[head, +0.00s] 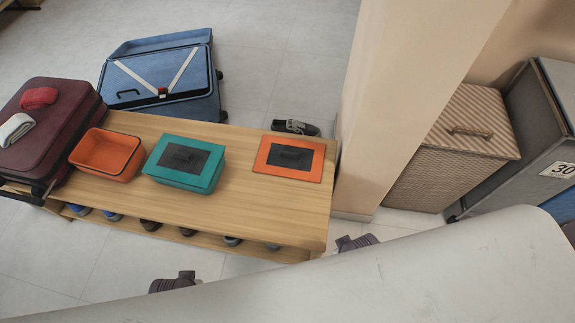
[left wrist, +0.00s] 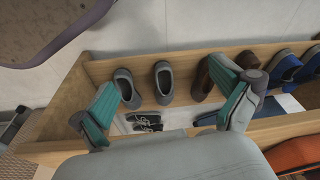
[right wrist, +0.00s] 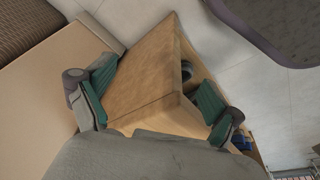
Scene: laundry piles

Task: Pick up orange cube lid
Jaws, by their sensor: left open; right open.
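The orange cube lid (head: 289,158), flat with a dark centre panel, lies on the right end of the wooden bench (head: 235,205). The open orange box (head: 107,154) stands at the bench's left, with the teal box (head: 185,163) and its dark-centred top between them. My left gripper (left wrist: 172,100) is open and empty, facing shoes on the bench's lower shelf. My right gripper (right wrist: 150,98) is open and empty over a wooden corner of the bench. Both are apart from the lid. In the head view only small dark parts show near the bench's front, and pale grey covers the rest.
A burgundy suitcase (head: 50,128) with red and white rolled cloths is at the left. An open blue suitcase (head: 165,78) lies behind the bench. A beige pillar (head: 395,110) rises close to the lid's right. A wicker hamper (head: 455,140) stands further right.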

